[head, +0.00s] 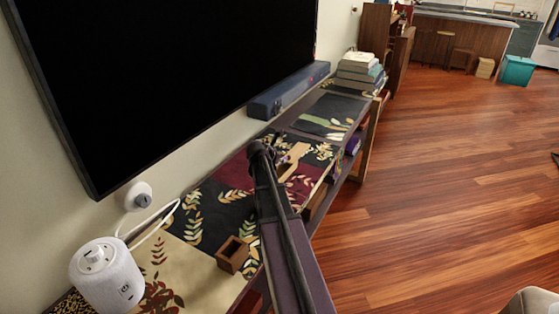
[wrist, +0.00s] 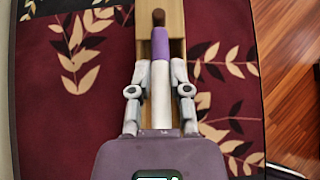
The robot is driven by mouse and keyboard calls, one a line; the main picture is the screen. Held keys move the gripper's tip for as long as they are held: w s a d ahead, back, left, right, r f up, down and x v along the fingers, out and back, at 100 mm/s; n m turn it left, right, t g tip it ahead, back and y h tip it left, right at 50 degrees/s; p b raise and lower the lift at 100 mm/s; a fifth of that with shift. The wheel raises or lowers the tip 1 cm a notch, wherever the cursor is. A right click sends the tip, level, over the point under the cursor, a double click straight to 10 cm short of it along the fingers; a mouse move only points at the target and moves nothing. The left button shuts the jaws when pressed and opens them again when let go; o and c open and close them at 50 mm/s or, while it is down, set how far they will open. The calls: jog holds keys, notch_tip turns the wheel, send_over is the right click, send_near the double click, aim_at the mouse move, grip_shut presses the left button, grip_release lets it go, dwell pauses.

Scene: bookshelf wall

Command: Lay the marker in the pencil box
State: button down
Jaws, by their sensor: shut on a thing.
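My gripper (wrist: 160,78) is shut on the marker (wrist: 161,100), with one finger on each side of it. The marker has a white body and a purple section, with a dark brown end pointing away from me. A long tan wooden piece (wrist: 177,22), apparently the pencil box, lies directly beneath the marker along the same direction. Whether the marker touches it or is inside its walls I cannot tell. In the head view the tan wooden piece (head: 296,154) shows just right of my gripper (head: 264,148); the marker is hidden there.
A small open brown wooden holder (head: 231,254) stands nearer on the patterned shelf cloth. A white speaker (head: 106,276) with a cable is at the lower left. A blue soundbar (head: 288,92) lies under the wall screen (head: 180,70). Stacked books (head: 359,70) stand farther along.

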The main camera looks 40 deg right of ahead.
jog(key=shift+f+b, duration=1.45)
jog(key=shift+f, duration=0.2)
jog(key=c, duration=0.5)
grip_release()
jog(key=o, duration=0.4)
jog(key=shift+r+p, duration=3.5)
